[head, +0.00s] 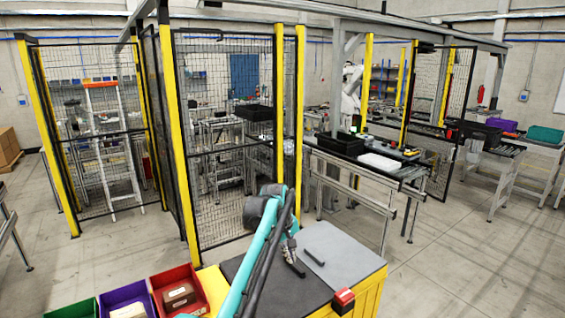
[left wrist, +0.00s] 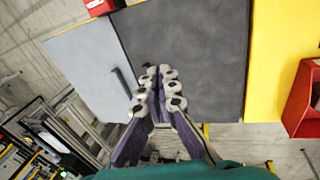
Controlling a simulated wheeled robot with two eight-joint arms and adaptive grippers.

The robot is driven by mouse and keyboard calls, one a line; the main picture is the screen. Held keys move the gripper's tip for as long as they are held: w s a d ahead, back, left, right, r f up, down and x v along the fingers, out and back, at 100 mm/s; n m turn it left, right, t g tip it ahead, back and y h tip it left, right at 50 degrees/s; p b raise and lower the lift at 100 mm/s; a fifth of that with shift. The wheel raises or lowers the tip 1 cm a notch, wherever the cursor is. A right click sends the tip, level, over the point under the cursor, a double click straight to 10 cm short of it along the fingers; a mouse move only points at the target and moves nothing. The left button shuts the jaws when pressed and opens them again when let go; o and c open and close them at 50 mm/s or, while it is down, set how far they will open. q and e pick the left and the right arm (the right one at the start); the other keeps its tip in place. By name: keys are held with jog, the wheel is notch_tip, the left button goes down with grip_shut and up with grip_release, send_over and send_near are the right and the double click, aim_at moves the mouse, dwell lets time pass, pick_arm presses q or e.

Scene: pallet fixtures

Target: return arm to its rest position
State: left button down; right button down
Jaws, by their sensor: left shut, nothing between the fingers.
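My left arm (head: 262,245), teal with dark parts, reaches up from the bottom middle of the head view. My left gripper (head: 290,250) is small there and partly hidden by the arm. In the left wrist view the left gripper (left wrist: 158,75) shows clearly, its pale, dark-dotted fingers together and empty. It points over a worktop with a dark grey panel (left wrist: 205,50) and a light grey panel (left wrist: 88,62). My right gripper is not in view.
A slim black bar (head: 314,257) lies on the light grey panel. A red block (head: 343,298) sits at the yellow worktop's near edge. Red (head: 203,292), purple (head: 107,300) and green bins (head: 75,309) stand at left. Yellow-post mesh fencing (head: 228,160) and a conveyor (head: 380,170) stand beyond.

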pick_arm(q)
jog(key=s+a+f+m+t+y+b, duration=0.1)
jog(key=s+a+f+m+b, duration=0.1)
jog(key=s+a+b, duration=0.55)
jog(key=s+a+f+m+t+b, duration=0.1)
jog(key=s+a+b, duration=0.3)
jog(key=s, duration=0.7)
jog(key=s+a+f+m+t+b, duration=0.1)
jog(key=s+a+f+b, duration=0.1)
jog(key=s+f, duration=0.5)
jog(key=s+a+f+m+t+b, duration=0.1)
jog(key=s+a+f+b, duration=0.2)
jog(key=s+f, duration=0.4)
jog(key=s+a+f+m+t+y+b, duration=0.1)
jog(key=s+a+f+b, duration=0.2)
jog(key=s+f, duration=0.5)
jog(key=shift+a, duration=0.35)
jog(key=shift+f, duration=0.1)
